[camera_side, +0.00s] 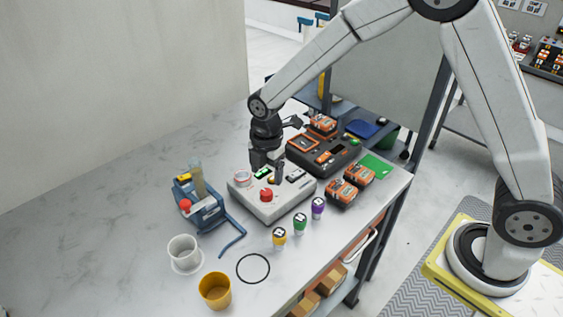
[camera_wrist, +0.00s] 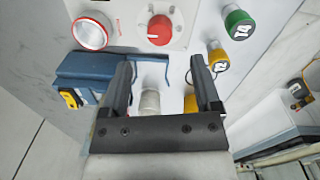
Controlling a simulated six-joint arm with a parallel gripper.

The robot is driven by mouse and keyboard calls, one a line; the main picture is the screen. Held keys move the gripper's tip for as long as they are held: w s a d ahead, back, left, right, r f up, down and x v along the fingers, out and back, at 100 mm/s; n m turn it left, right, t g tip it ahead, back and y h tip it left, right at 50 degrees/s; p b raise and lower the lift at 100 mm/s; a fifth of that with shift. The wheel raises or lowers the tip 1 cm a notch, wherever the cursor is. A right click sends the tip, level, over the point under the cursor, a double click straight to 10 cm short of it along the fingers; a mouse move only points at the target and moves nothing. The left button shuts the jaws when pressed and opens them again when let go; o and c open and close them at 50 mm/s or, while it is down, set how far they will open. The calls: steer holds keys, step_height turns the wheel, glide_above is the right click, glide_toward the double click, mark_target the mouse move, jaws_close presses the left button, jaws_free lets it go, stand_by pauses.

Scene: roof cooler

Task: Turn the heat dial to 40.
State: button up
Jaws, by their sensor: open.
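The heat dial, a red knob (camera_side: 266,195), sits on top of the white control box (camera_side: 270,210). In the wrist view the red dial (camera_wrist: 159,30) shows near the top middle, with a pale pointer mark and small ticks around it; the number it points at is too small to read. My gripper (camera_side: 265,163) is above the far part of the box, behind the dial in the side view. In the wrist view my gripper (camera_wrist: 162,65) is open and empty, its fingers apart and the dial just beyond the tips. Whether the fingers touch the box cannot be told.
Capped bottles, yellow (camera_side: 279,237), green (camera_side: 300,223) and purple (camera_side: 318,207), stand close in front.

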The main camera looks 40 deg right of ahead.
mark_target(267, 191)
steer(key=shift+w+f, duration=0.1)
steer(key=shift+f, duration=3.1)
jaws_close()
